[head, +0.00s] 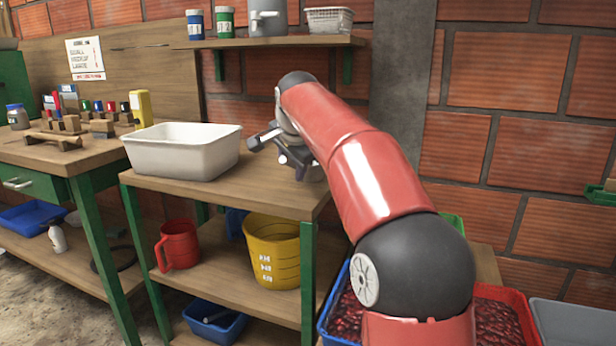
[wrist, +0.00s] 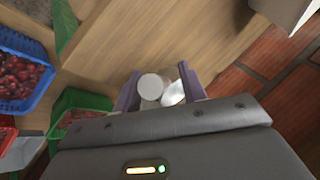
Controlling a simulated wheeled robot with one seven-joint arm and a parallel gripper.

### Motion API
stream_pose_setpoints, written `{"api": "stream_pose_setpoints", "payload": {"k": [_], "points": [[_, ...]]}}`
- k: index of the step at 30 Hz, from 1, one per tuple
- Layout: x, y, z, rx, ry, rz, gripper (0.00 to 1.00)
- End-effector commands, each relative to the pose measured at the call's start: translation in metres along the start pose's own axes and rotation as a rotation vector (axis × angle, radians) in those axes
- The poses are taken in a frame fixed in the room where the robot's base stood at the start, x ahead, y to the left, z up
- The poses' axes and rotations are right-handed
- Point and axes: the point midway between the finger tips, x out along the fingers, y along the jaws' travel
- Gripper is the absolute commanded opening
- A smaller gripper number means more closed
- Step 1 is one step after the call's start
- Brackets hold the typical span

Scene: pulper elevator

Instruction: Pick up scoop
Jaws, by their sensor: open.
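My gripper (wrist: 158,88) is open in the wrist view, with one dark finger on each side of a pale object with a round white end (wrist: 151,87). A shiny whitish part (wrist: 174,94) shows beside that round end, between the fingers. This may be the scoop, but its full shape is hidden by the gripper body. I cannot tell whether the fingers touch it. In the head view my gripper (head: 283,150) is low over the right part of the wooden tabletop (head: 270,192), and my arm hides much of that area.
A white basin (head: 183,155) stands left of my gripper. A wall shelf (head: 270,43) with jars and a basket is above. A red jug (head: 178,245) and yellow bucket (head: 272,252) stand on the lower shelf. Berry-filled crates, one blue (wrist: 22,95), are at the right in the head view.

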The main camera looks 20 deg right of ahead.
Motion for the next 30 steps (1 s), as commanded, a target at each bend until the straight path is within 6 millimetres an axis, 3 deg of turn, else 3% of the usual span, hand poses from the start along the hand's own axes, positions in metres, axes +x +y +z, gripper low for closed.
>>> {"api": "stream_pose_setpoints", "payload": {"k": [7,16,30], "points": [[0.0032,-0.0001,0.0000,0.000,0.000,-0.001,0.40],[0.0030,0.0000,0.0000,-0.001,0.000,-0.001,0.01],[0.0007,-0.0016,-0.0010,-0.001,0.001,-0.002,0.00]]}}
